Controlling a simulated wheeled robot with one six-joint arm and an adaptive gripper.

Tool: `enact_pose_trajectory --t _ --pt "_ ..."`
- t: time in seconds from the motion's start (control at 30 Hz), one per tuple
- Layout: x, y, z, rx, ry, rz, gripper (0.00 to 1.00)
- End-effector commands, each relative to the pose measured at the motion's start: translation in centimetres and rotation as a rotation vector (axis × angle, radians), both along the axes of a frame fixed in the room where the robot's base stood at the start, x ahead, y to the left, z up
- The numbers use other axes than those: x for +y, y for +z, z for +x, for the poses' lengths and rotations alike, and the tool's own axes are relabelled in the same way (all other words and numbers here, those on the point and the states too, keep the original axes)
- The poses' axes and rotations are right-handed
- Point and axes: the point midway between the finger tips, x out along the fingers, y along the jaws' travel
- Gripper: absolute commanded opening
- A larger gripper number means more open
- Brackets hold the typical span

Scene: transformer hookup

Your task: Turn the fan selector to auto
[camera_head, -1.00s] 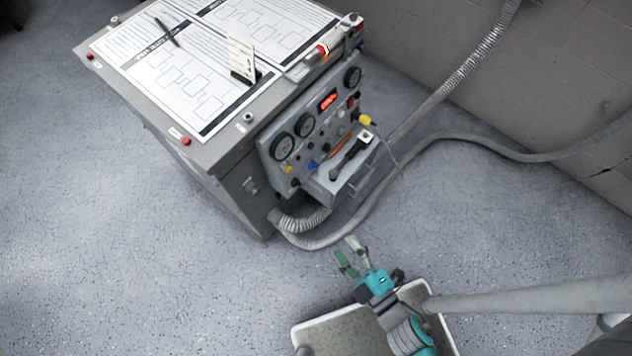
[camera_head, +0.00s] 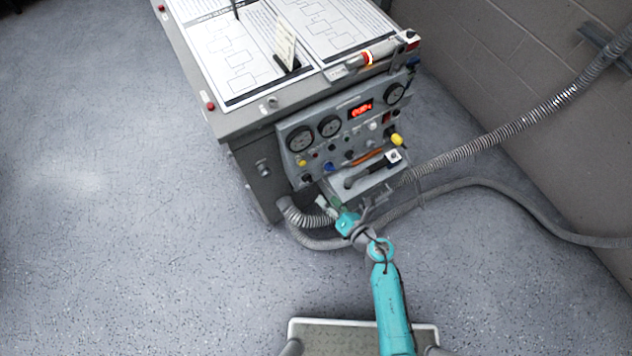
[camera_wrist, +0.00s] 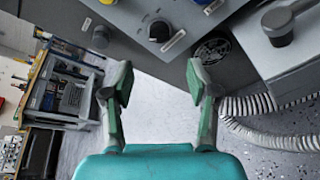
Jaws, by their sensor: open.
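The grey control panel (camera_head: 325,150) on the front of the cabinet carries round gauges, a red digital display and several small knobs. In the wrist view, a black rotary knob (camera_wrist: 159,31) with a small white label sits on the panel, with another dark knob (camera_wrist: 101,37) to its left. The labels are too small to read, so I cannot tell which knob is the fan selector. My gripper (camera_wrist: 158,82) is open and empty, its fingers apart and below the knobs in that view. In the head view my gripper (camera_head: 333,205) is low in front of the panel.
A grey box (camera_head: 375,180) with a black handle juts out below the panel. Ribbed hoses (camera_head: 300,218) run along the floor beside the cabinet. A round grille (camera_wrist: 211,51) shows near the knob. Papers and an upright card (camera_head: 286,47) lie or stand on the cabinet top.

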Motion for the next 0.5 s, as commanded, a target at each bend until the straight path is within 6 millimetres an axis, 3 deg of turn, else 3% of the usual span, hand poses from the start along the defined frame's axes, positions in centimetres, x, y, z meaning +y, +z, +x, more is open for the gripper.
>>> enact_pose_trajectory --t 0.5 --pt "5.2 -2.1 5.9 0.001 0.000 0.002 0.59"
